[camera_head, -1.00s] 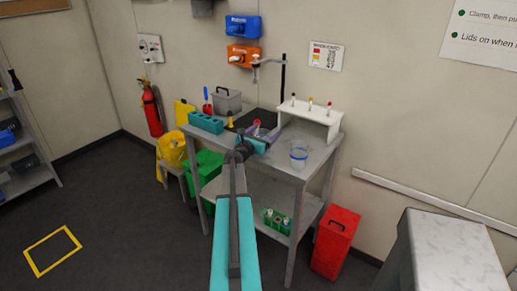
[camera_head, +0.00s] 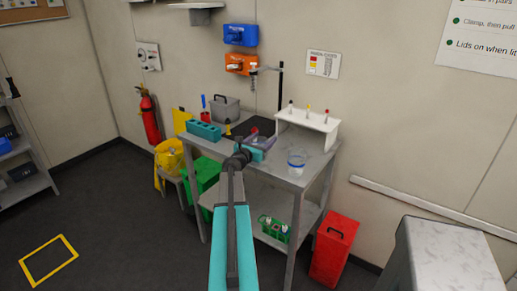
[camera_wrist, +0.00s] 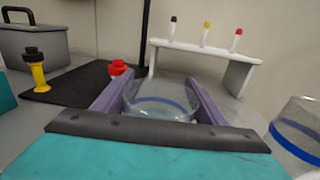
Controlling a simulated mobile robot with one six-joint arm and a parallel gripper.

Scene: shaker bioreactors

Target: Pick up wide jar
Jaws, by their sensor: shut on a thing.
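A clear, wide jar with a blue line (camera_wrist: 160,106) sits between the purple fingers of my gripper (camera_wrist: 159,82) in the wrist view. The fingers are shut on its two sides. In the head view my gripper (camera_head: 262,140) is over the grey table, and the jar in it is mostly hidden. I cannot tell whether its base touches the table. A second clear jar with a blue band (camera_head: 297,160) stands on the table to the right of my gripper. It also shows at the right edge of the wrist view (camera_wrist: 300,130).
A white rack (camera_head: 308,121) with several coloured-tip items stands behind. A dark mat (camera_wrist: 85,82) holds a yellow-and-black piece (camera_wrist: 36,70) and a red knob (camera_wrist: 118,68). A clamp stand (camera_head: 281,85), grey box (camera_head: 225,108) and teal block (camera_head: 204,131) are at the back and left.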

